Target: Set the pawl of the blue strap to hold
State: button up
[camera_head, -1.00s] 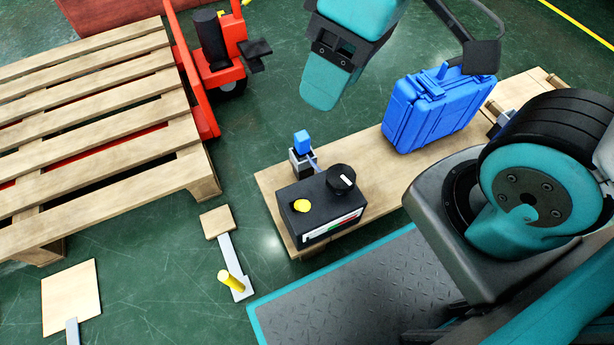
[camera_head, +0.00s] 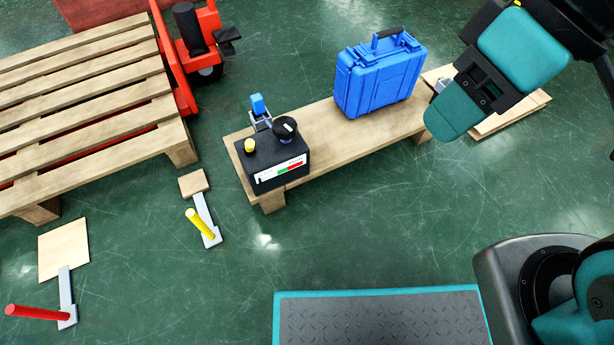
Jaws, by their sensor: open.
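I cannot make out a blue strap or its pawl for certain. A small grey metal fixture with a blue block on top (camera_head: 257,104) stands at the left end of the low wooden bench (camera_head: 330,147), behind a black control box. My gripper (camera_head: 442,122), teal and dark grey, hangs at the right end of the bench, to the right of the blue case. It is open, seen from the side, with nothing visible in it. It hides part of a wooden board (camera_head: 522,108) with a small grey piece beside the bench's end.
A blue case (camera_head: 378,75) stands on the bench. The black box (camera_head: 268,168) has a yellow button and a dial. A pallet (camera_head: 85,120) and red pallet truck (camera_head: 188,60) are left. Yellow (camera_head: 200,224) and red (camera_head: 38,313) levers stand front left. The middle floor is clear.

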aim_at(249, 148)
jog(key=u, duration=1.05)
jog(key=i, duration=0.65)
jog(key=z, duration=0.2)
